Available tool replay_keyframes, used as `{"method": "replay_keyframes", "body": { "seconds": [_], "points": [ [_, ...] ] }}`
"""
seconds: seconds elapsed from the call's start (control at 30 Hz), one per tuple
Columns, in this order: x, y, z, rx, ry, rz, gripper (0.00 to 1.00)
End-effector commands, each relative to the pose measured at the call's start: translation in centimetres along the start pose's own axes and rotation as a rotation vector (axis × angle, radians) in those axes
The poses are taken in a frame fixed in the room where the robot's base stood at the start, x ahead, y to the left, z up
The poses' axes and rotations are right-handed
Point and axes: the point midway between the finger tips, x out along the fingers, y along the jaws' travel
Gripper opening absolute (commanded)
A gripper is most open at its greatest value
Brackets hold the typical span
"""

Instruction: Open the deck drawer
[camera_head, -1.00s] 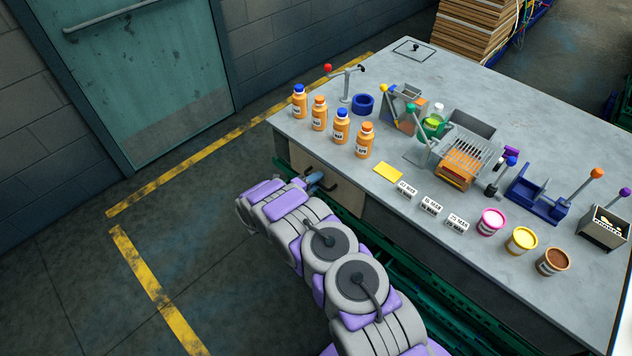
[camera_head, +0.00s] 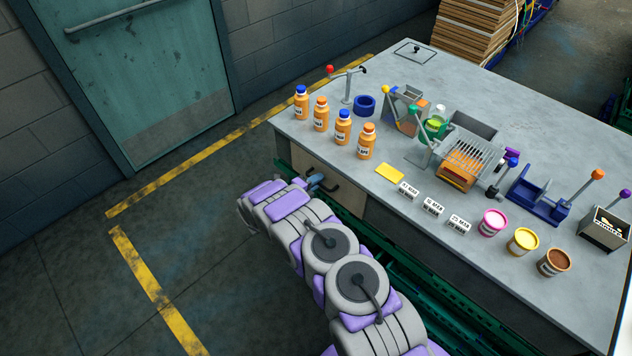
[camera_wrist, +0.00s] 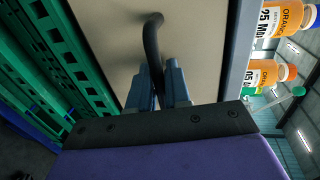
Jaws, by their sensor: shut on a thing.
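The deck drawer (camera_head: 330,181) is a beige front panel in the side of the grey workbench, below the orange bottles. It looks closed in the head view. Its dark curved handle (camera_head: 328,187) stands out from the panel. My gripper (camera_head: 315,180) is at the handle. In the wrist view my gripper (camera_wrist: 165,83) has its blue-grey fingers shut on the dark handle (camera_wrist: 153,45), one finger on each side. The beige drawer front (camera_wrist: 105,30) fills the view behind it. The lower end of the handle is hidden between the fingers.
Several orange bottles (camera_head: 342,128) stand on the workbench top (camera_head: 420,75) near the edge above the drawer. A yellow card (camera_head: 389,173) and white label blocks (camera_head: 433,207) lie near that edge. Green crates (camera_head: 430,290) stand along the bench's front. The floor to the left is clear.

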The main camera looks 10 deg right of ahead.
Motion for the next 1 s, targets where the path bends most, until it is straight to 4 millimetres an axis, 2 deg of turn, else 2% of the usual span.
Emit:
{"method": "replay_keyframes", "body": {
  "seconds": [0.27,0.47,0.67,1.0],
  "points": [
    [-0.2,0.4,-0.3,-0.004,0.005,0.006,0.0],
    [-2.1,0.8,-0.2,-0.004,0.004,0.006,0.0],
    [-6.4,1.7,-0.1,-0.006,0.0,0.007,0.0],
    [-15.2,3.7,-0.2,-0.007,0.0,0.008,0.0]
  ]
}}
